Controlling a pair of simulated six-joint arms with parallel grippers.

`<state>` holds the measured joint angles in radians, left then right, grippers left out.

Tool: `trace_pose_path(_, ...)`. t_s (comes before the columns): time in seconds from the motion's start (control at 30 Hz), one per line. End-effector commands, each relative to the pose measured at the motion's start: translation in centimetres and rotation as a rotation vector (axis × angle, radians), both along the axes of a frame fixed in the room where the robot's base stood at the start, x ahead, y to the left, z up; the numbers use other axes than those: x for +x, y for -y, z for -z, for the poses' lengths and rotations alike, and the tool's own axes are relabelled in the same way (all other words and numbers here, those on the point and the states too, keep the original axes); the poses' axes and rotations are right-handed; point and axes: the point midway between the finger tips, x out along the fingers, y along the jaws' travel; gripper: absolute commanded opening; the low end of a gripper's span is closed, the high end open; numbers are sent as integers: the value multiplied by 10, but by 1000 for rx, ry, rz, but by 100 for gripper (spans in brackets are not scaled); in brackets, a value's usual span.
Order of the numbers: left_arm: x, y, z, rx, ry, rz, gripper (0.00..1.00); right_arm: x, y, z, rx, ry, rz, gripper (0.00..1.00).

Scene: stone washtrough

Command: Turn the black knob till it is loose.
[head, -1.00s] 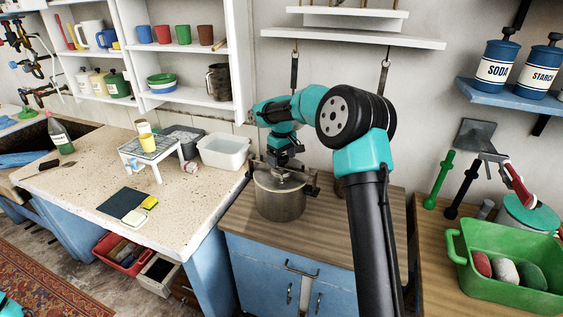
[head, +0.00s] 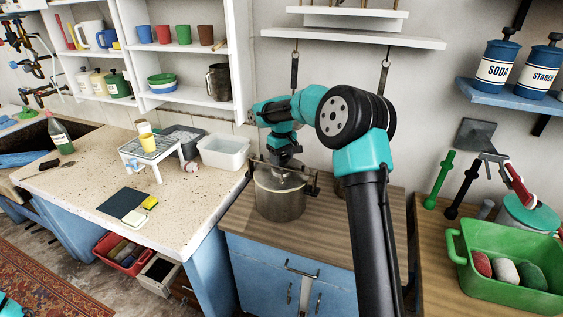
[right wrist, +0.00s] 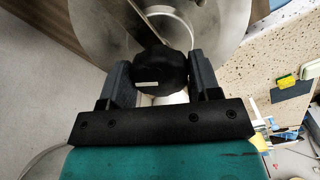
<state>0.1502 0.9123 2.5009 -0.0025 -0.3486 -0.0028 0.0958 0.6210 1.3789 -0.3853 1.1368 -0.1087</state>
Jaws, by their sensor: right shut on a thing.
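The black knob (right wrist: 163,68) has a ridged rim and a short white mark, and it sits over the middle of a round metal lid (right wrist: 228,18). In the right wrist view it lies between the two fingers of my right gripper (right wrist: 161,82), which is shut on it. In the head view my right gripper (head: 286,162) points down at the top of the metal pot (head: 280,203), and it hides the knob there. The pot stands upright on the wooden counter. My left gripper is not in view.
Dark side fittings (head: 314,185) stick out at the pot's rim. A white basin (head: 224,152) and a small white stand (head: 151,153) are on the speckled worktop to the left. A green tub (head: 462,243) stands to the right. The wooden counter (head: 318,232) is clear before the pot.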

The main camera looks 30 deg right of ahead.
Motion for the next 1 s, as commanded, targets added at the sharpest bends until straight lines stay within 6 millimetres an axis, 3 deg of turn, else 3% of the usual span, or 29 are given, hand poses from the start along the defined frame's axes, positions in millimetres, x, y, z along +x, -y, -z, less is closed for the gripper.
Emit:
trace_pose_path(0.17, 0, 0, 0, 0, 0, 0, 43, 0, 1, 0, -1, 0, -45, 46)
trace_pose_path(0.7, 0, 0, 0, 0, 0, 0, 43, 0, 2, 0, -1, -1, -511, 46)
trace_pose_path(0.97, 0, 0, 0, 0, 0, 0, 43, -1, 2, 0, -1, -1, -533, 46)
trace_pose_path(1.0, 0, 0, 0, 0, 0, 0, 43, -1, 2, 0, -1, -2, -533, 60)
